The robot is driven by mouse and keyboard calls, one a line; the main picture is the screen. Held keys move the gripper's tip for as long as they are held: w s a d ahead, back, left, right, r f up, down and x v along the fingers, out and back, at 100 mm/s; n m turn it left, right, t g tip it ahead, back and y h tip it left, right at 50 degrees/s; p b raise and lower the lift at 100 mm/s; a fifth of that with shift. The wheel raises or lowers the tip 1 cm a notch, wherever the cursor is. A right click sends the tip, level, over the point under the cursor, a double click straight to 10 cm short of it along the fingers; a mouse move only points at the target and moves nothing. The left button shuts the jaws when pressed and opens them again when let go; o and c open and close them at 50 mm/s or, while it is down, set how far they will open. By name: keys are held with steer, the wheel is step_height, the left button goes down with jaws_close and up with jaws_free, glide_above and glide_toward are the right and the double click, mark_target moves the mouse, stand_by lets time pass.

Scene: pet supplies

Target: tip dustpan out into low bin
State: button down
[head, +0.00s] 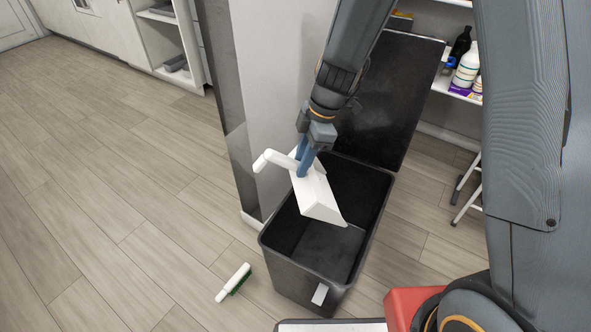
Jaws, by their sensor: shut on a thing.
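A white dustpan (315,195) is held over the low bin, tilted with its wide end pointing down toward the bin's inside. My gripper (305,168) is shut on the dustpan's handle (279,159), whose free end sticks out to the left. The low bin (285,272) is dark grey and open at the top, with its black lid (385,100) raised at the back. The visible part of the bin's floor looks empty. The dustpan hides part of the bin's inside, and I cannot tell whether anything lies in the pan.
A white brush with green bristles (234,282) lies on the wood floor left of the bin. A pale pillar (265,90) stands close behind the bin. Shelves with bottles (467,68) and a step stool (468,190) are at the right. The floor at the left is clear.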

mark_target(312, 172)
steer(key=shift+w+d+r+y+b, duration=0.15)
steer(key=shift+d+r+y+b, duration=0.1)
steer(key=shift+d+b, duration=0.3)
steer(key=shift+w+d+r+y+b, duration=0.15)
steer(key=shift+d+y+b, duration=0.2)
steer(key=shift+b, duration=0.3)
steer(key=shift+w+d+r+y+b, duration=0.15)
steer(key=shift+d+r+y+b, duration=0.05)
steer(key=shift+d+b, duration=0.4)
steer(key=shift+w+d+r+g+y+b, duration=0.15)
steer(key=shift+d+r+y+b, duration=0.2)
steer(key=shift+d+b, duration=0.3)
steer(key=shift+w+d+r+g+y+b, duration=0.15)
steer(key=shift+d+y+b, duration=0.3)
steer(key=shift+d, duration=0.3)
steer(key=shift+w+d+r+g+y+b, duration=0.1)
steer(key=shift+d+r+y+b, duration=0.25)
steer(key=shift+d+b, duration=0.3)
steer(key=shift+f, duration=0.1)
